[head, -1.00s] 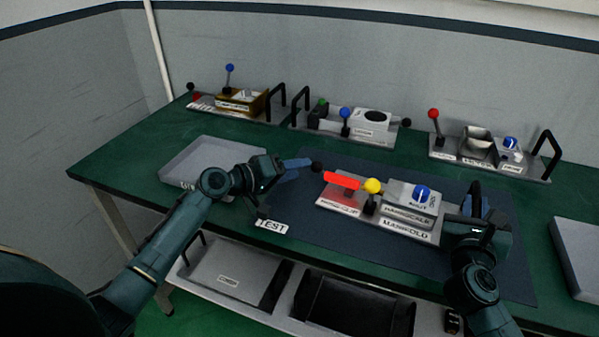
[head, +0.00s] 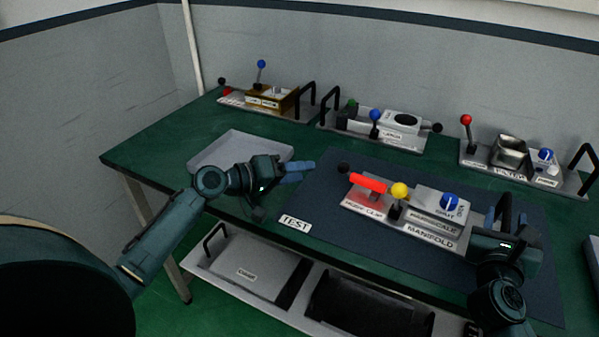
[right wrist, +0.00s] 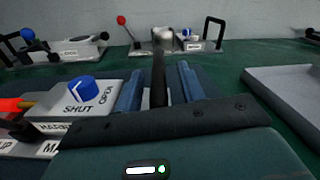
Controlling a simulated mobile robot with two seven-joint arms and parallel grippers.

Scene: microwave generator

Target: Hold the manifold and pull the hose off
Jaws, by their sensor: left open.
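The manifold (head: 432,228) is a light plate on the dark mat, with a blue knob (head: 450,202), a yellow ball (head: 399,190) and a black handle (head: 505,208) at its right end. The red hose (head: 367,183) lies along its left side, by the hose clip label. A black end (head: 343,168) sticks out to the left. My left gripper (head: 305,172) is open and empty, left of that black end and apart from it. My right gripper (right wrist: 158,90) has its blue fingers on either side of the handle, which also shows in the right wrist view (right wrist: 158,70); contact is unclear.
A grey tray (head: 215,150) lies behind my left gripper. A TEST label (head: 295,223) is at the table's front edge. Several fixtures with levers and handles stand along the back. Another grey tray (right wrist: 290,72) is at the right. Shelf boxes are below.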

